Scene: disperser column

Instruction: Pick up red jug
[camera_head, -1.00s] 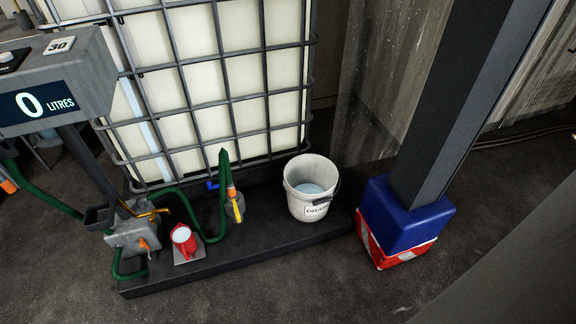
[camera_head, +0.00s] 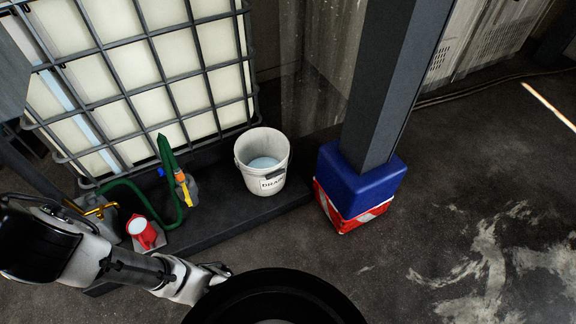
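The red jug (camera_head: 144,234) stands upright on a small light plate (camera_head: 160,240) on the dark platform, at the left of the head view. Its round top looks white. My arm reaches in from the left edge, in front of the platform and just below the jug in the picture. My gripper (camera_head: 217,270) is at the arm's right end, to the lower right of the jug and apart from it. The gripper is small and partly cut off by a black round shape, so its fingers are unclear.
A white bucket (camera_head: 262,183) labelled as a drain stands on the platform, right of the jug. A green hose (camera_head: 170,165) and a brass tap (camera_head: 98,209) are close to the jug. A caged tank (camera_head: 150,75) stands behind. A blue-and-red padded post (camera_head: 355,185) is right; floor beyond is open.

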